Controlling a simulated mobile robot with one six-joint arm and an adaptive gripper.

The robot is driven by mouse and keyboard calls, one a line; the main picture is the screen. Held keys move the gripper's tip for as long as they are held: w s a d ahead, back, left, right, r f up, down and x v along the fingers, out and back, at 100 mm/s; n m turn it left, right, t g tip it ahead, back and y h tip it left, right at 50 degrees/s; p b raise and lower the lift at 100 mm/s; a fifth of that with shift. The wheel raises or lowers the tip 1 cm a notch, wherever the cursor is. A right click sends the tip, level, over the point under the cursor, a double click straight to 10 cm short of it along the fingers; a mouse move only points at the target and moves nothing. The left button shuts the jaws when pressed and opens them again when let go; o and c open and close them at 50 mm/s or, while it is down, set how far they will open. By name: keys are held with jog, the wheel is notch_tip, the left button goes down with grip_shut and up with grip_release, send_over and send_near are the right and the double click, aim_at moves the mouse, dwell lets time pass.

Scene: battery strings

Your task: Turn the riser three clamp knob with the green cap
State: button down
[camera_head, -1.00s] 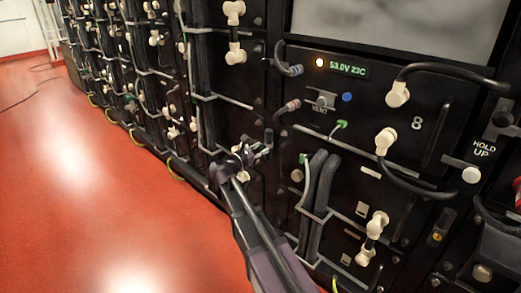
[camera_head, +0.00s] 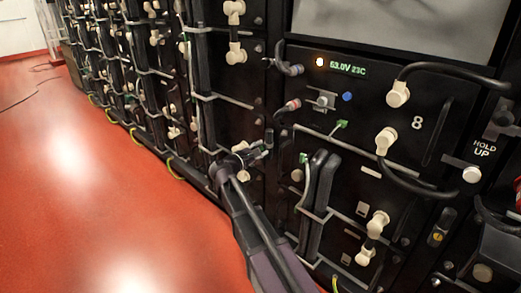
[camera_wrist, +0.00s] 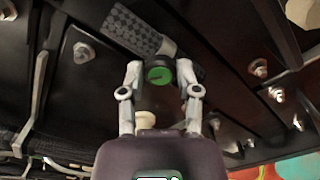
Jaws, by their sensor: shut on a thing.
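In the wrist view, a dark round knob with a green cap (camera_wrist: 159,75) sits between the two fingertips of my gripper (camera_wrist: 159,78). The fingers press on it from both sides, so my gripper is shut on the knob. A dark line or mark crosses the green cap. In the head view, my gripper (camera_head: 258,152) reaches to the black rack front, left of the unit marked 8. The knob is too small and too covered there to make out clearly.
A grey textured sleeve (camera_wrist: 131,28) lies just beyond the knob in the wrist view. Black cables (camera_head: 318,190) and grey rails stand right of my arm. Pale connectors (camera_head: 386,140) stick out from the rack. Red floor (camera_head: 110,200) is clear at left.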

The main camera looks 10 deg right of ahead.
jog(key=m, duration=0.5)
jog(key=shift+d+m, duration=0.1)
jog(key=shift+m, duration=0.2)
jog(key=m, duration=0.5)
jog(key=shift+f, duration=0.1)
jog(key=shift+c, duration=1.7)
grip_release()
jog(key=v, duration=1.2)
